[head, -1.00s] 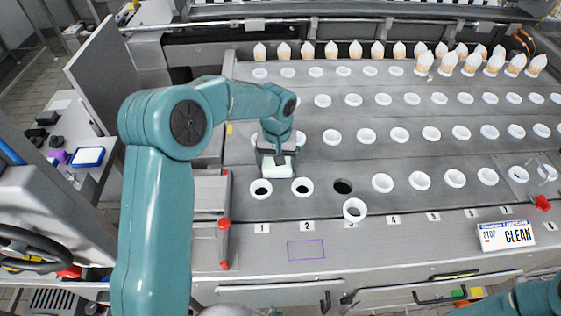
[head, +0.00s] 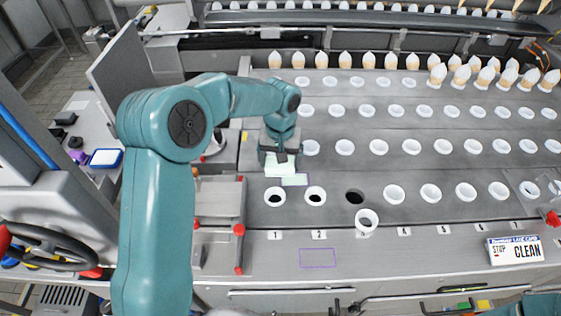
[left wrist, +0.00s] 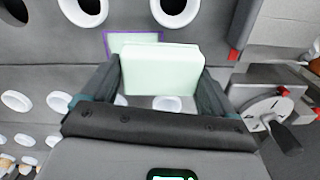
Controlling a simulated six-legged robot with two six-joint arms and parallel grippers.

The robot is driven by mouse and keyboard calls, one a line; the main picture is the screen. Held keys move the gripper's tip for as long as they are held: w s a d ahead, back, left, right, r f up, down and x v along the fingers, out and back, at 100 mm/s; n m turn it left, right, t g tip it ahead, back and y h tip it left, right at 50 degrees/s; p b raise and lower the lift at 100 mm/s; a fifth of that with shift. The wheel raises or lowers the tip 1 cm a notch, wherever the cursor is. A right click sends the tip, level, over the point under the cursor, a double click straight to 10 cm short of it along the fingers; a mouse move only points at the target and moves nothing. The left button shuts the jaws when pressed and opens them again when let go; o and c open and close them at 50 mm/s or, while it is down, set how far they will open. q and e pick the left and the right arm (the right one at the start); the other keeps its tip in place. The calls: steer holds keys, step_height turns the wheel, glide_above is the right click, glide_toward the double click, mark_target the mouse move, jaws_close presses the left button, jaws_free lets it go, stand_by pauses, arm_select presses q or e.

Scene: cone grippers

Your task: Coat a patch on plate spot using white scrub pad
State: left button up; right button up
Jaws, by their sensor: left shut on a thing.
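The white scrub pad (head: 281,168), a pale greenish block, is held between the two fingers of my left gripper (head: 280,157). The left wrist view also shows the pad (left wrist: 161,70) between both fingers. A purple-outlined spot (head: 296,180) on the grey plate lies just behind the first two white rings. A pale greenish coat shows on its visible part; the pad and gripper hide the rest. In the left wrist view the spot (left wrist: 128,40) shows beyond the pad. I cannot tell whether the pad touches the plate. My right gripper is out of view.
White rings (head: 315,196) stand close in front of the spot. An open dark hole (head: 355,197) and a tilted ring (head: 367,221) are to the right. Another purple outline (head: 318,258) is bare on the front ledge. Filled cones (head: 368,61) line the back.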

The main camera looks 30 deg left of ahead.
arm_select(q)
step_height(320, 180, up, 2)
steer(key=shift+s+r+p, duration=0.1)
steer(key=shift+p, duration=0.35)
steer(key=shift+r+p, duration=0.45)
steer(key=shift+r, duration=0.3)
